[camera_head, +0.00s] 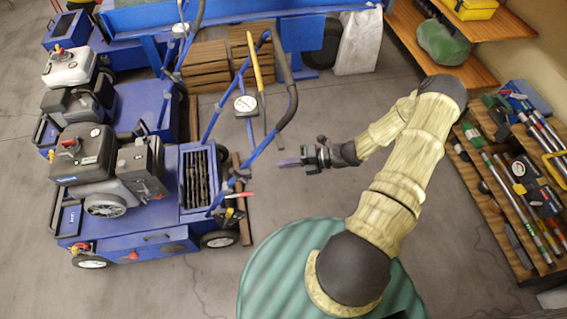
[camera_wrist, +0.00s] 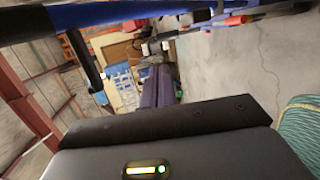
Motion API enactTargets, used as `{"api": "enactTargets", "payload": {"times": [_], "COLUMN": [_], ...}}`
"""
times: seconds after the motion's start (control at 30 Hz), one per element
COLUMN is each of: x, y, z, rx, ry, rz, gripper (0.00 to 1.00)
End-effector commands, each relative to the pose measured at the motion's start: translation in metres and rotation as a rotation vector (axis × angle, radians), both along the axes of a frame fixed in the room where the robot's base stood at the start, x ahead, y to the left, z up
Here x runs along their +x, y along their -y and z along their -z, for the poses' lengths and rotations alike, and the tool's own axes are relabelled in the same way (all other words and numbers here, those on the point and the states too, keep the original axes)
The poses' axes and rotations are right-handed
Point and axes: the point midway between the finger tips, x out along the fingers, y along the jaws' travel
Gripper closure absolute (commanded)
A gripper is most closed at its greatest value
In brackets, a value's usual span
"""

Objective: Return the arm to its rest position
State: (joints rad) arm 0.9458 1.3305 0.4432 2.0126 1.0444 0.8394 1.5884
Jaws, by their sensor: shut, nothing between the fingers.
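My arm reaches up from my base and bends to the left in the head view. My gripper (camera_head: 280,162) points left, level with the handle of the near blue aerator and to its right, apart from it. Its purple fingers are together and empty; they also show in the wrist view (camera_wrist: 156,88). The gripper hangs in open air above the grey floor, with nothing held.
The near blue aerator (camera_head: 164,222) stands left of my gripper, its handlebar (camera_head: 289,103) rising close by. Another blue aerator (camera_head: 133,103) is behind it. A tool rack (camera_head: 500,215) stands at right, with a shelf (camera_head: 485,72) above. Bare floor (camera_head: 310,210) lies between.

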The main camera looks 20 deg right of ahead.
Motion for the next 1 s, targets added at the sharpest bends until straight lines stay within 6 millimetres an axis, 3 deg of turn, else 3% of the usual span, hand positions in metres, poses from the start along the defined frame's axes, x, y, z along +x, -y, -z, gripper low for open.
{"api": "enactTargets", "payload": {"times": [0.33, 0.47, 0.7, 1.0], "x": [0.0, -0.006, -0.033, -0.06], "y": [-0.001, -0.005, -0.013, -0.011], "z": [-0.001, -0.009, -0.043, -0.096], "rx": [-0.008, -0.071, -0.337, -0.607], "ry": [0.007, 0.064, 0.355, 0.796], "rz": [-0.009, -0.087, -0.462, -1.027], "gripper": [1.0, 1.0, 1.0, 1.0]}}
